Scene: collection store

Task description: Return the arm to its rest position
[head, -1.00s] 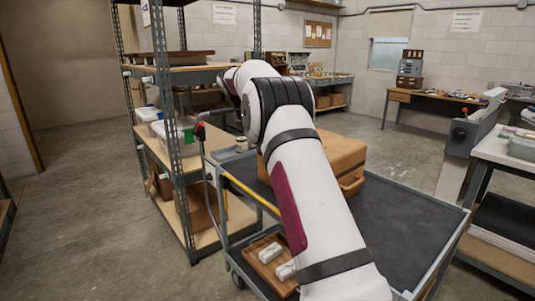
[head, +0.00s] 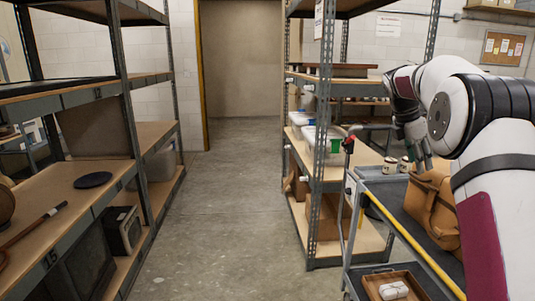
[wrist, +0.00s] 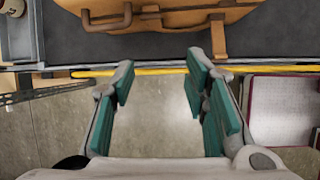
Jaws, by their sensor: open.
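My white arm with dark red panels fills the right side of the head view. My gripper (head: 418,143) hangs at the arm's far end above the cart, partly hidden by the arm. In the wrist view my gripper (wrist: 158,88) has its teal-padded fingers spread wide with nothing between them. Below the fingers are the cart's yellow edge strip and the floor. A tan case with a handle (head: 432,205) sits on the cart's dark top and looks apart from the fingers. It also shows at the top of the wrist view (wrist: 165,20).
The grey cart (head: 388,190) carries small cups (head: 390,165) and, lower down, a wooden tray (head: 395,284) with white items. A shelf unit (head: 318,140) stands behind it. Another shelf unit (head: 120,105) stands at the left. The floor aisle (head: 225,190) between them is clear.

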